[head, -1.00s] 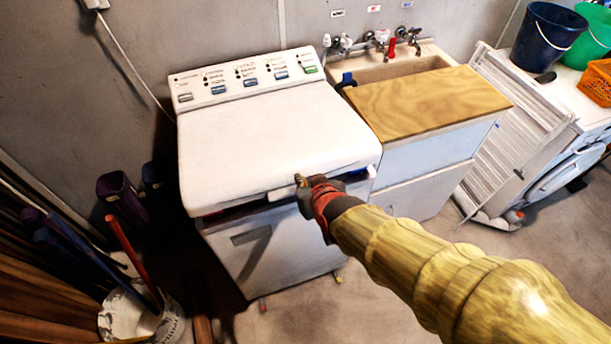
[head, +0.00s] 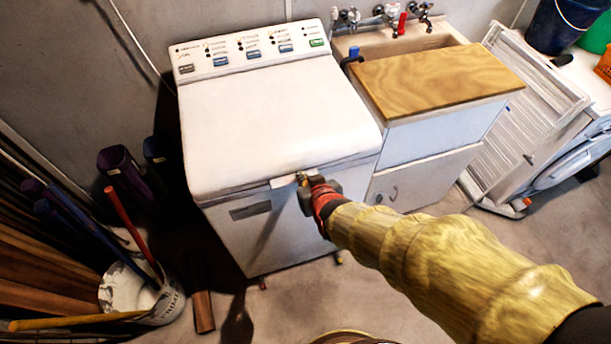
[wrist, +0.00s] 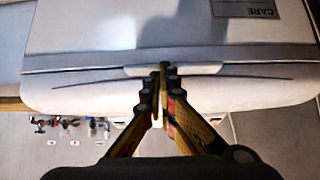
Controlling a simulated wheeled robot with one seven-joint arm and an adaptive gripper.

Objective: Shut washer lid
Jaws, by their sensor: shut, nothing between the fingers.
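The white washer (head: 250,235) stands against the wall in the head view, with its control panel at the back. Its lid (head: 270,125) lies down flat over the top, and its front edge sits close against the body with no clear gap showing. My gripper (head: 302,180) is shut and empty at the lid's front edge, by the handle lip. In the wrist view my gripper (wrist: 163,70) has its fingertips together at the pale handle tab (wrist: 200,69) on the lid's edge. I cannot tell whether they touch it.
A sink with a wooden board (head: 430,85) adjoins the washer on the right. A white drying rack (head: 530,100) leans farther right. A bucket (head: 145,290) with poles stands at the lower left.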

